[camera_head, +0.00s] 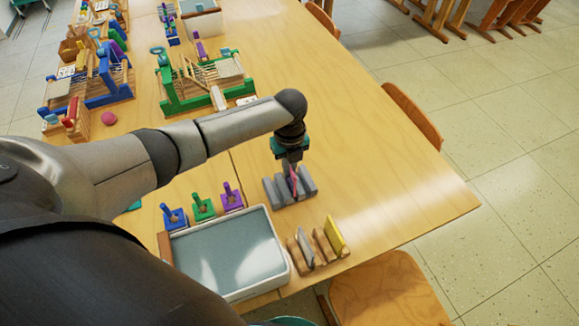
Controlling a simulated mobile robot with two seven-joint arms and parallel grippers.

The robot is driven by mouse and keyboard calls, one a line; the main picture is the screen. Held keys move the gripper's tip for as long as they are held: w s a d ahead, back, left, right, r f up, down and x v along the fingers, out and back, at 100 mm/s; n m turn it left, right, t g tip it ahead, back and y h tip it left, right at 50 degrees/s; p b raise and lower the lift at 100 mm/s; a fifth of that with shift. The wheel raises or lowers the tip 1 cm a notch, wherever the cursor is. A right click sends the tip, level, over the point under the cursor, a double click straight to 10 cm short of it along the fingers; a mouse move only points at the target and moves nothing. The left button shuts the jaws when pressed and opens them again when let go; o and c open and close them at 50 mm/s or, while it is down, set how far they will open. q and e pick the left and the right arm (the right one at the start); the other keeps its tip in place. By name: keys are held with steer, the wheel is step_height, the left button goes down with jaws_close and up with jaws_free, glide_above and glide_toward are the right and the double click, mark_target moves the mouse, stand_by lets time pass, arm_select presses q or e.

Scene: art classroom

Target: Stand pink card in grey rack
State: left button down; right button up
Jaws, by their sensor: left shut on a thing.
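The grey rack (272,191) sits on the wooden table, just beyond the tray's far right corner. My left gripper (292,166) points down over the rack and is shut on the pink card (294,181). Only a thin pink strip of the card shows between the fingers and the rack's ridges. The card looks upright, with its lower end at the rack. I cannot tell whether it is down in a slot. My right gripper is not in view.
A white tray (284,262) with a grey-blue inside stands in front. Blue, green and purple stamp-like tools stand behind the tray. A green loom (182,106) is farther back. The right table area is clear.

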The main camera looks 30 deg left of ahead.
arm_select(q)
steer(key=shift+f+b, duration=0.35)
steer(key=shift+f, duration=0.35)
stand_by(0.6)
stand_by(0.5)
steer(key=c, duration=0.9)
jaws_free()
steer(key=shift+r, duration=0.1)
step_height(320, 180, up, 15)
steer(key=p, duration=0.3)
steer(key=shift+r, duration=0.1)
